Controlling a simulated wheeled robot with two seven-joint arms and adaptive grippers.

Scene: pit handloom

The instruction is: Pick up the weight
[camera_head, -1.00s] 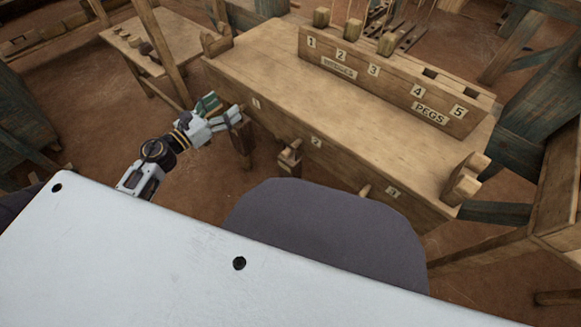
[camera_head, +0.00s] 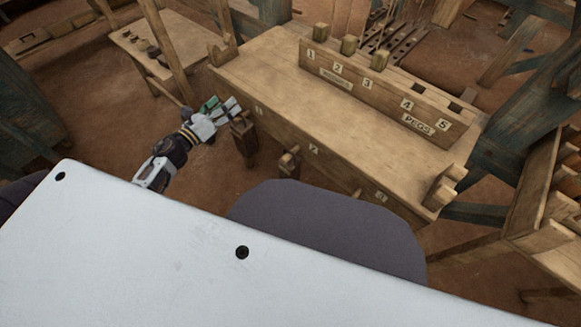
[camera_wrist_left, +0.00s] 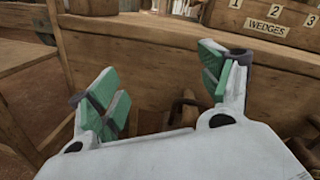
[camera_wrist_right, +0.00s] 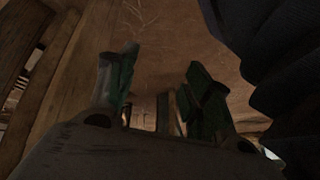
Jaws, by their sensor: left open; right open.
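No thing in view can be named with certainty as the weight. Several small dark pieces (camera_head: 153,51) stand in a row on the low side table (camera_head: 178,47) at the upper left of the head view; they are too small to tell apart. My left gripper (camera_head: 223,104) is open and empty, in front of the left end of the bench. The left wrist view shows its green-padded fingers (camera_wrist_left: 162,85) apart with nothing between them. My right gripper shows only in the dark right wrist view (camera_wrist_right: 162,78); its fingers are apart, with wooden parts visible beyond them.
The long bench (camera_head: 270,80) has its front marked 1, 2 and 3, with wooden pieces (camera_head: 289,160) sticking out below. A numbered rack (camera_head: 385,92) labelled wedges and pegs stands on it. A wooden tray stand (camera_head: 550,240) is at the right. Brown floor (camera_head: 90,120) is open at left.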

